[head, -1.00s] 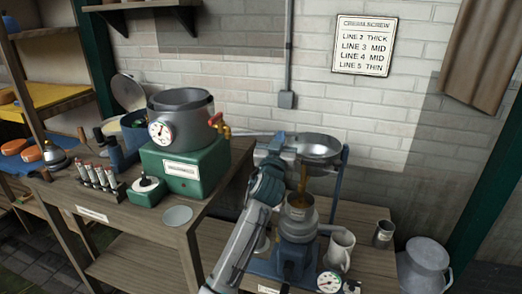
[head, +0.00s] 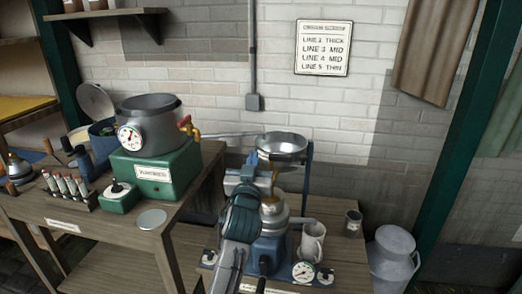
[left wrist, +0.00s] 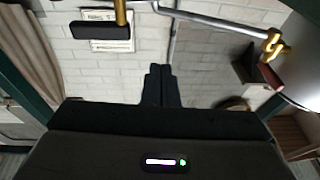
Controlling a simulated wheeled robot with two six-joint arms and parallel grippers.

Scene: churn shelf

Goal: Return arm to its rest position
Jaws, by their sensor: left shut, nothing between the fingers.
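My left arm comes up from the bottom of the head view. Its gripper (head: 250,176) is in front of the blue separator stand, left of and below the metal bowl (head: 283,147). In the left wrist view the two dark fingers (left wrist: 160,84) are together with nothing between them. A thin amber stream (head: 275,178) falls below the bowl toward a metal-topped blue machine (head: 268,247), partly hidden by my arm. My right gripper is not in view.
A green heater with a steel pot (head: 152,126) and brass tap (head: 187,125) stands on the left table. A pale mug (head: 312,242), a small metal cup (head: 353,222) and a dial (head: 304,271) are right of my arm. A milk can (head: 393,258) stands far right.

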